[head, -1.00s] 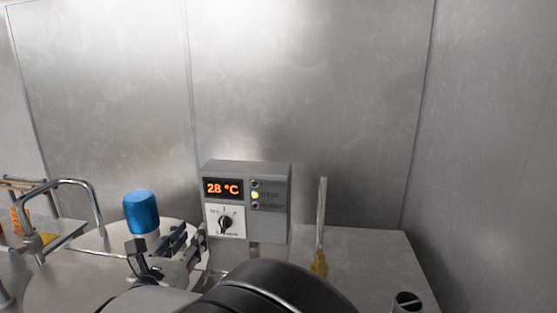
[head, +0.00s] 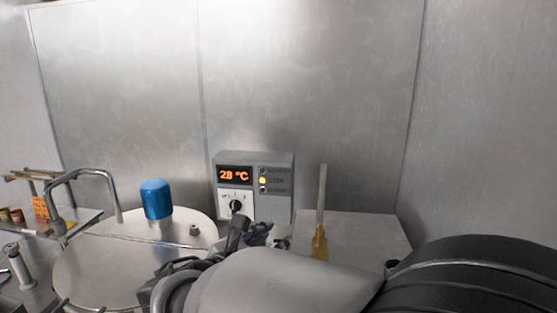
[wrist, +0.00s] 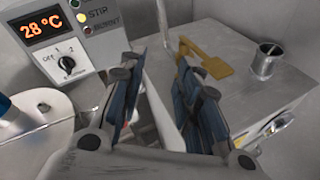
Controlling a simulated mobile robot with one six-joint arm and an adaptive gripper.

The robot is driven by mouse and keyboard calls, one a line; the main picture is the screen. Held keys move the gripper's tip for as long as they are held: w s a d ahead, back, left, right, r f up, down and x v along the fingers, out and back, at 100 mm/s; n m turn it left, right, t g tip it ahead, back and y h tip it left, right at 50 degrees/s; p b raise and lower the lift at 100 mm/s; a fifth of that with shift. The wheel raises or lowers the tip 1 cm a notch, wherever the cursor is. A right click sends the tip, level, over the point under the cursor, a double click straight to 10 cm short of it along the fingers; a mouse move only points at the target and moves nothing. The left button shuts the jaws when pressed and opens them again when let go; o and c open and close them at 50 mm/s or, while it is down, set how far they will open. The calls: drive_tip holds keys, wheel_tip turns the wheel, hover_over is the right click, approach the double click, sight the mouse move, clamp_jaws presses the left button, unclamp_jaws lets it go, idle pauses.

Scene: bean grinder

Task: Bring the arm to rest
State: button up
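My gripper (wrist: 162,58) is open and empty in the wrist view, its two blue-padded fingers well apart with bare surface between them. In the head view, my gripper (head: 258,235) is partly hidden behind my arm, just in front of the grey control box (head: 281,195). My arm stretches across the lower right of the head view. The control box also shows in the wrist view (wrist: 88,52), left of the fingers, with a 28 °C display, a knob and a lit yellow lamp. Nothing is held.
A blue cylinder (head: 156,199) stands on the round metal lid (head: 100,268) at left. A yellow-ended tool (head: 320,243) is on the metal box (head: 365,236), near a short metal tube (wrist: 266,60). A bent metal pipe (head: 85,172) rises at left.

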drive_tip(key=s+d+f+m+g+y, duration=0.15)
drive_tip(key=s+d+m+g, duration=0.25)
drive_tip(key=s+d+m, duration=0.4)
drive_tip(key=s+d+f+m+g+h, duration=0.15)
drive_tip(key=s+d+m+g, duration=0.35)
drive_tip(key=d, duration=0.6)
drive_tip(key=s+a+f+m+t+y, duration=0.25)
drive_tip(key=s+m+y, duration=0.45)
drive_tip(key=s+m, duration=0.55)
wheel_tip(320, 180, down, 12)
drive_tip(key=s+g+b, duration=0.2)
drive_tip(key=b, duration=0.8)
drive_tip(key=shift+a+f, duration=0.2)
drive_tip(key=shift+a, duration=0.1)
drive_tip(key=shift+o, duration=0.4)
drive_tip(key=shift+w+m, duration=0.1)
drive_tip(key=shift+m, duration=0.15)
